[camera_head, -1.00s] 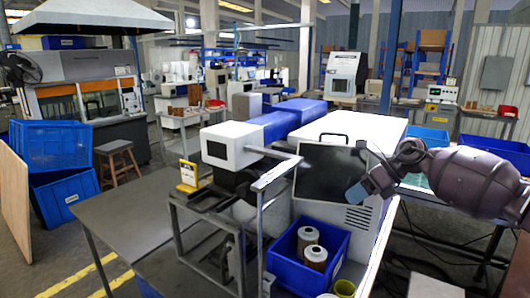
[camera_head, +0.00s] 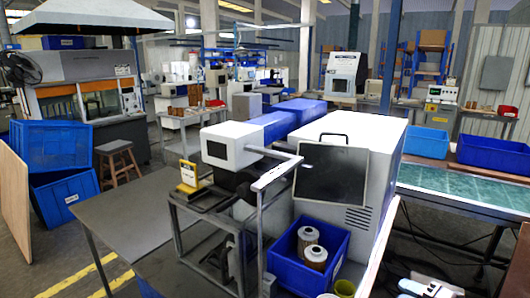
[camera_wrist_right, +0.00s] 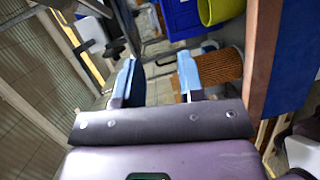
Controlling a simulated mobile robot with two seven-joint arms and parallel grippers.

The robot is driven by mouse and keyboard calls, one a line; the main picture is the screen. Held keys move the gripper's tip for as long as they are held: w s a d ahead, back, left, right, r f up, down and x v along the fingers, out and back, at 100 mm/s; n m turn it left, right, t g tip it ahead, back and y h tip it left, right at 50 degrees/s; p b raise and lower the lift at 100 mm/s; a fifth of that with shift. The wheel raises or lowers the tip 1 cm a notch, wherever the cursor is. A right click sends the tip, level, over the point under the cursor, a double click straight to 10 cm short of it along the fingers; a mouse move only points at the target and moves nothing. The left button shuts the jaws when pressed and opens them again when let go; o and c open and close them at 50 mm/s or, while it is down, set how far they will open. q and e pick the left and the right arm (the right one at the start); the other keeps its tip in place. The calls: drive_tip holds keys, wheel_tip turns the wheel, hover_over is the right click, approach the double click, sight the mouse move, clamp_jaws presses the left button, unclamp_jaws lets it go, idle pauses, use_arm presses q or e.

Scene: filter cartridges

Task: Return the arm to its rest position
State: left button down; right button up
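My right gripper (camera_wrist_right: 156,80) shows in the right wrist view with its two blue fingertips apart and bare floor between them. It is open and empty. An orange-brown pleated cartridge (camera_wrist_right: 222,66) shows beyond the right finger, outside the gap. In the head view, two filter cartridges with white tops (camera_head: 308,236) stand in a blue bin (camera_head: 283,270). My right arm no longer crosses the head view. A pale shape with a blue part at its bottom right edge may be my gripper, but I cannot tell. My left gripper is not in view.
A yellow-green cup (camera_head: 345,288) stands by the bin and also shows in the wrist view (camera_wrist_right: 222,10). A white machine with a dark screen (camera_head: 332,174) stands behind. A green-topped bench (camera_head: 460,187) with blue bins (camera_head: 492,155) is at the right. The grey table (camera_head: 125,215) is mostly clear.

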drive_tip(key=s+d+f+m+g+h, duration=0.1)
drive_tip(key=s+d+f+m+h, duration=0.2)
drive_tip(key=s+d+m, duration=0.3)
drive_tip(key=s+d+f+m+g+h, duration=0.1)
drive_tip(key=s+d+f+m+h, duration=0.25)
drive_tip(key=s, duration=0.55)
drive_tip(key=s+d+f+m+g+h, duration=0.1)
drive_tip(key=s+d+f+m+h, duration=0.35)
drive_tip(key=s, duration=0.25)
drive_tip(key=a+f+m+t, duration=0.1)
drive_tip(key=a+m, duration=0.3)
drive_tip(key=a, duration=0.6)
drive_tip(key=a+f+m+y, duration=0.1)
drive_tip(key=a+f+m, duration=0.2)
drive_tip(key=a, duration=0.7)
drive_tip(key=m, duration=0.2)
drive_tip(key=shift+f+m+t, duration=0.3)
drive_tip(key=shift+f+t, duration=0.05)
drive_tip(key=shift+t, duration=0.05)
